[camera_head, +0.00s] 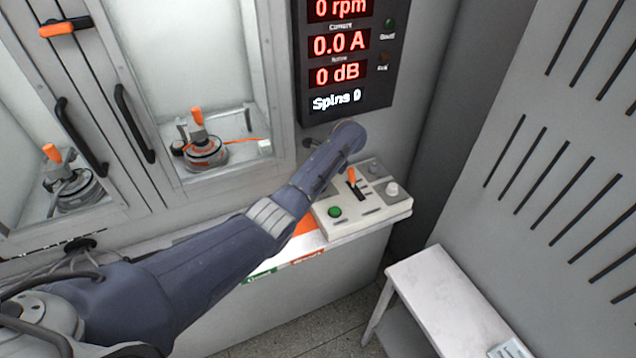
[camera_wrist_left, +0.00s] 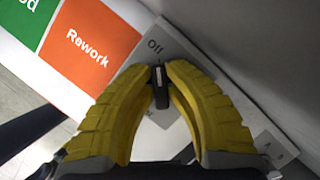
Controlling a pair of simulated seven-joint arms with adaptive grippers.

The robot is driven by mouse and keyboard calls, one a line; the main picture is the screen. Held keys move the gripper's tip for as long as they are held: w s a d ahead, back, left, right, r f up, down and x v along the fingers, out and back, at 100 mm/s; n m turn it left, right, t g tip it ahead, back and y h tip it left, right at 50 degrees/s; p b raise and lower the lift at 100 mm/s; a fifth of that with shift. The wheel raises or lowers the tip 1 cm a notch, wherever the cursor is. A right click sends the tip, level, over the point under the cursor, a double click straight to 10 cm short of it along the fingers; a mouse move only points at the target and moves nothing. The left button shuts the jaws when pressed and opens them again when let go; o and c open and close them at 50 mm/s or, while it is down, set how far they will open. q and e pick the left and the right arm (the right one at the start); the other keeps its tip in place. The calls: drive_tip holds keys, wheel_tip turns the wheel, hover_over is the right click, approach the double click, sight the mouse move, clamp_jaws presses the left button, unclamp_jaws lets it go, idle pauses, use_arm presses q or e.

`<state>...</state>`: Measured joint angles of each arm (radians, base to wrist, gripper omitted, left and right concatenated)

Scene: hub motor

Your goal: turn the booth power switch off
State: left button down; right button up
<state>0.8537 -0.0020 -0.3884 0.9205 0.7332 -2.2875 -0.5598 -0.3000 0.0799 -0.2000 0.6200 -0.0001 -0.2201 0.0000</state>
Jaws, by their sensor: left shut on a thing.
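The booth power switch shows in the left wrist view as a small black lever (camera_wrist_left: 161,95) on a light plate, just below a printed "Off" label (camera_wrist_left: 155,47). My left gripper (camera_wrist_left: 162,73) has its two yellow fingers on either side of the lever and is shut on it. I cannot tell for certain which position the switch is in. In the head view my left arm reaches across to the control box (camera_head: 375,217), and it hides the gripper and the switch. My right gripper is in neither view.
The control box has a green button (camera_head: 335,211), an orange-tipped lever (camera_head: 352,178) and a pale knob (camera_head: 392,189). A display (camera_head: 340,60) reads 0 rpm above it. Hub motor fixtures (camera_head: 205,150) stand behind closed doors. A small white table (camera_head: 450,305) stands at lower right.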

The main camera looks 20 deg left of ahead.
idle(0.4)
use_arm(q)
drive_tip(key=c, duration=1.4)
unclamp_jaws()
drive_tip(key=v, duration=0.2)
drive_tip(key=d+v, duration=0.1)
drive_tip(key=v, duration=0.2)
drive_tip(key=d, duration=0.8)
drive_tip(key=shift+s+d, duration=0.25)
drive_tip(key=shift+d, duration=1.2)
